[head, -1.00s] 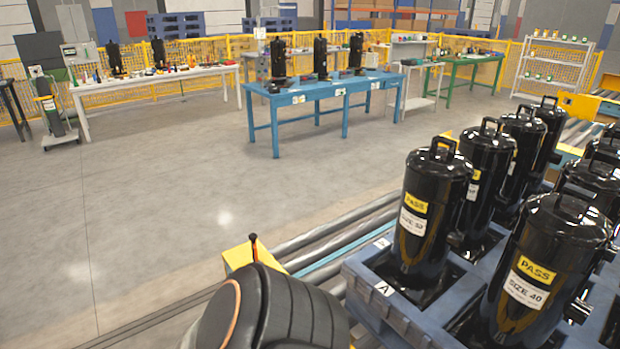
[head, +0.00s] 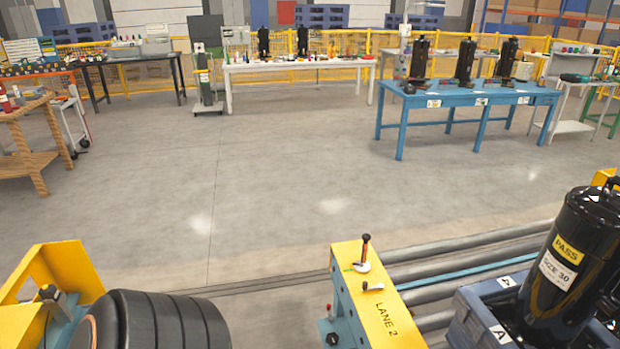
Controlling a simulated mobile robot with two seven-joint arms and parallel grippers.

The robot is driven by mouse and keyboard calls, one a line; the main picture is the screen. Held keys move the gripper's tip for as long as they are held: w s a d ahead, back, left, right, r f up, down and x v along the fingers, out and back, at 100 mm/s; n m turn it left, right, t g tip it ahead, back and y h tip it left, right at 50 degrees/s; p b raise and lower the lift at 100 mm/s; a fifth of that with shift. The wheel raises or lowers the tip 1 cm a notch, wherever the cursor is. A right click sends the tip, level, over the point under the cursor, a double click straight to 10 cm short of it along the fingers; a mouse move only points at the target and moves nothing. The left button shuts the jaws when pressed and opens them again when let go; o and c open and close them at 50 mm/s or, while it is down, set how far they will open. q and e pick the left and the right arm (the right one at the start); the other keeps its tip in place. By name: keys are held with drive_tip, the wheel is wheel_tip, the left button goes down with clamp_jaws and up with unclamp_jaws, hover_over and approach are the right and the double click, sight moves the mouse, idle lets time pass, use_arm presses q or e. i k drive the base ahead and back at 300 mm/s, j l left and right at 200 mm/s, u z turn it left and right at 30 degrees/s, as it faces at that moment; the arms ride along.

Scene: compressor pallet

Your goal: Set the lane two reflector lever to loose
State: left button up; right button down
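A yellow bracket (head: 378,310) marked LANE 2 stands at the left end of the roller lane, low in the middle of the head view. A smaller short handle (head: 372,287) with a dark end lies on the bracket nearer to me. I cannot tell which of the two is the reflector lever, nor read its setting. Neither gripper shows. A black ribbed part, apparently my own arm, fills the lower left.
Rollers (head: 460,245) run to the right behind the bracket. A blue pallet (head: 470,318) carries a black compressor (head: 570,265) labelled PASS, SIZE 30. Another yellow bracket (head: 60,265) stands at the lower left. Open floor (head: 200,190) lies beyond, with a blue table (head: 470,97) farther back.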

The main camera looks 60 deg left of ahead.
sight(380, 285)
drive_tip(key=u, duration=1.35)
